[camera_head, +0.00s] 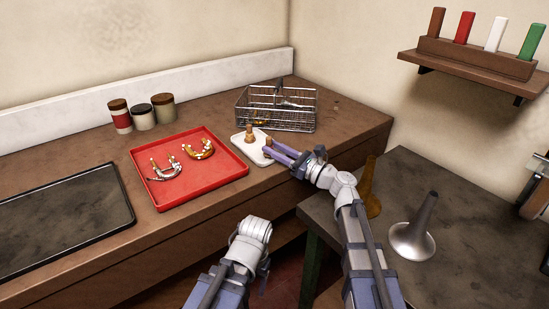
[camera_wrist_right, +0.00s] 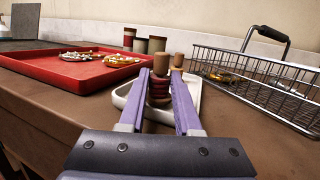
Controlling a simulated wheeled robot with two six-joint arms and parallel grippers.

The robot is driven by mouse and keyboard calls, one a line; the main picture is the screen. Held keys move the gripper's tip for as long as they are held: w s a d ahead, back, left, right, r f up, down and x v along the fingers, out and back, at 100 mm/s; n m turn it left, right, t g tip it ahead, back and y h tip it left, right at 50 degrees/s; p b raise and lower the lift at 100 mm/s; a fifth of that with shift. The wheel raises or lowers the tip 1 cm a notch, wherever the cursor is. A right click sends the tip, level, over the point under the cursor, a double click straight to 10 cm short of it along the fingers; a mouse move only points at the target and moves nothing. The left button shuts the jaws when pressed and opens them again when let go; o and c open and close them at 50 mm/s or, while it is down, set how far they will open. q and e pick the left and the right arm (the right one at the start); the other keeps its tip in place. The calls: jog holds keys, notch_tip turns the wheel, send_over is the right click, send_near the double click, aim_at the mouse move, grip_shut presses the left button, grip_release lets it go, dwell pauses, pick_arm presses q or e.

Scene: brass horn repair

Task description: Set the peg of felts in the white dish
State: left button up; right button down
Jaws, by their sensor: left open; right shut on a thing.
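The white dish (camera_head: 240,143) lies on the brown bench, right of the red tray; its rim also shows in the wrist view (camera_wrist_right: 121,97). A wooden peg (camera_head: 249,132) stands in it, and its top shows behind in the wrist view (camera_wrist_right: 179,60). My right gripper (camera_wrist_right: 161,76) is shut on the peg of felts (camera_wrist_right: 159,88), a wooden-topped peg with dark red rings, held upright at the dish. Whether its foot touches the dish is hidden. My left gripper (camera_head: 253,230) is open, low in front of the bench; its fingers are hard to make out.
The red tray (camera_head: 222,178) holds brass and silver horn parts. A wire basket (camera_head: 292,124) stands close behind the dish. Several lidded jars (camera_head: 142,116) stand at the back. A black mat (camera_head: 60,212) lies left. A grey side table (camera_head: 470,215) holds a silver bell (camera_head: 413,238).

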pick_arm(q)
jog(key=shift+f, duration=0.2)
pick_arm(e)
jog(key=shift+f, duration=0.15)
jog(key=shift+f, duration=0.1)
jog(key=shift+f, duration=0.15)
pick_arm(q)
jog(key=shift+f, duration=0.15)
pick_arm(e)
jog(key=c, duration=0.6)
grip_release()
jog(key=shift+r, duration=0.3)
pick_arm(q)
jog(key=shift+f+b, duration=0.9)
pick_arm(e)
jog(key=v, duration=1.2)
jog(key=shift+s, duration=0.1)
